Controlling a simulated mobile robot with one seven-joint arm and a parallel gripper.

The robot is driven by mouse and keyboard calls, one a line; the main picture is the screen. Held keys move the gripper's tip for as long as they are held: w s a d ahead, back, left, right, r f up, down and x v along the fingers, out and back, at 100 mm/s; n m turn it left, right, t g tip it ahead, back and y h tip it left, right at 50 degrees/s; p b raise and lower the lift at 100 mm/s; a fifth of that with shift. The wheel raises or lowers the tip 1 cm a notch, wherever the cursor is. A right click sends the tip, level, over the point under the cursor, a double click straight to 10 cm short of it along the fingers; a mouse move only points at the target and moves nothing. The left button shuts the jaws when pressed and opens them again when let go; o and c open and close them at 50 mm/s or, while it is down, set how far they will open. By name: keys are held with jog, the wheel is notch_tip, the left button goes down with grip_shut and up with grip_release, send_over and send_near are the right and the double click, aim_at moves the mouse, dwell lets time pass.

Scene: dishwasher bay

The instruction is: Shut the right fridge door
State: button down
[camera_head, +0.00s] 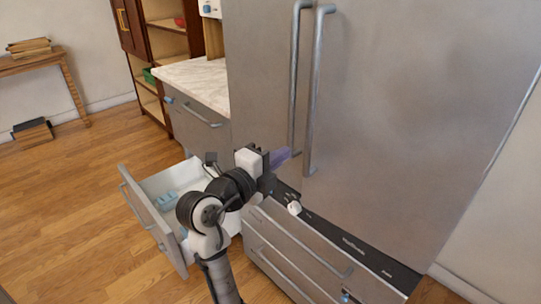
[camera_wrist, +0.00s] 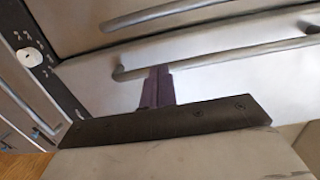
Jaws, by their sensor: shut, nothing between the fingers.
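The right fridge door (camera_head: 420,110) is a tall steel panel filling the right of the head view. I cannot tell how far it stands ajar. Its long vertical handle (camera_head: 315,95) runs beside the left door's handle (camera_head: 296,80). My gripper (camera_head: 289,154) is shut and empty, low in front of the fridge, near the lower handle ends. In the wrist view, my purple fingertips (camera_wrist: 158,72) overlap the end of the nearer handle (camera_wrist: 215,58); contact is unclear. The other handle (camera_wrist: 170,12) crosses above.
The left fridge door (camera_head: 260,80) is beside it. Freezer drawers (camera_head: 300,255) lie below, under a dark strip with a white knob (camera_head: 294,208). An open drawer (camera_head: 145,205) juts out at left beneath a marble counter (camera_head: 195,80). Wood floor (camera_head: 70,220) is clear farther left.

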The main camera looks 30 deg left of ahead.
jog(key=p+x, duration=0.3)
jog(key=x, duration=0.5)
jog(key=shift+w, duration=0.3)
jog(key=b+x, duration=0.1)
jog(key=x, duration=0.1)
jog(key=b+x, duration=0.1)
jog(key=x, duration=0.1)
jog(key=shift+w+r+b, duration=0.15)
jog(key=shift+r+b, duration=0.1)
jog(key=shift+b, duration=0.1)
jog(key=shift+d, duration=0.1)
jog(key=shift+f, duration=0.1)
